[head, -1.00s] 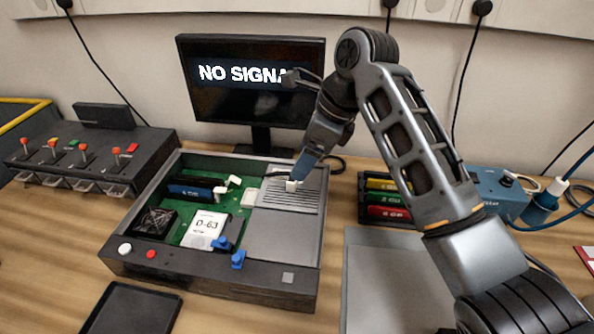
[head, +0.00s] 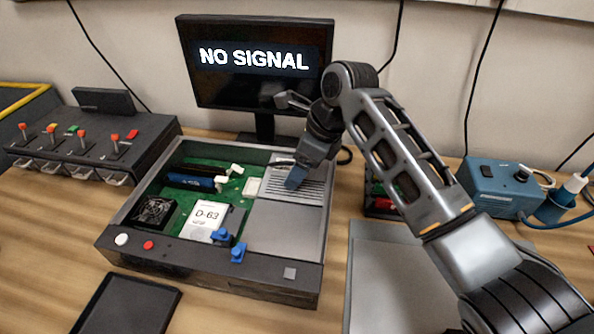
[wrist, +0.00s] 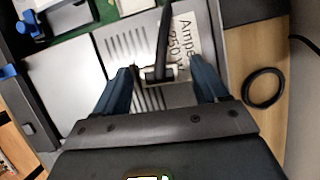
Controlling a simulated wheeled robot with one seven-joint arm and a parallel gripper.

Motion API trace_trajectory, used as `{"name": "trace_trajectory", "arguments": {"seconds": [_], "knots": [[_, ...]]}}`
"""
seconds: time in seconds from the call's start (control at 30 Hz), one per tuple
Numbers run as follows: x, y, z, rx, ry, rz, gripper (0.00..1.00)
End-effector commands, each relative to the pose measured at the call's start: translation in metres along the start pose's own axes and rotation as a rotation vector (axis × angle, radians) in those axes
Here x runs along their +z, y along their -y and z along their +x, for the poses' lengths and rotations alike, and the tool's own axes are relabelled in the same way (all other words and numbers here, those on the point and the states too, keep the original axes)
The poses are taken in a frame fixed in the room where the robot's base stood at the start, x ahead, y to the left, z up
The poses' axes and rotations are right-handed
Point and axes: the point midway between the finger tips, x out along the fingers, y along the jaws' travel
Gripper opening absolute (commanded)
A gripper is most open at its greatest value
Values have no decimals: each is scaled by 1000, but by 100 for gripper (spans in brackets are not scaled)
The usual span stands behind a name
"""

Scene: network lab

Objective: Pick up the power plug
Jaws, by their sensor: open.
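In the wrist view, a small pale plug (wrist: 158,74) with a thick black cable sits at the slotted power supply (wrist: 115,42), which bears a white label reading "Ampe… 250 W". My gripper (wrist: 162,87) is open, with one blue finger on each side of the plug and visible gaps between. In the head view, my gripper (head: 297,179) points down at the slotted top of the power supply (head: 285,233) in the open case. There the plug is hidden behind my fingers. I cannot tell how deep the fingers reach.
The case (head: 205,270) holds a D-63 drive (head: 206,216), a fan (head: 154,213) and blue clips. A monitor (head: 255,85) stands behind it. A grey panel (head: 395,285) and a blue box (head: 497,190) lie to the right. A coiled black cable (wrist: 264,88) lies beside the case.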

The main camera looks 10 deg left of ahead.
Motion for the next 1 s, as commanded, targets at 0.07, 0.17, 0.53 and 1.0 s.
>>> {"name": "trace_trajectory", "arguments": {"seconds": [0.07, 0.17, 0.53, 1.0], "knots": [[0, 0, 0, 0, 0, 0, 72], [0, 0, 0, 0, 0, 0, 71], [0, 0, 0, 0, 0, 0, 36], [0, 0, -1, 0, 0, -1, 13]]}}
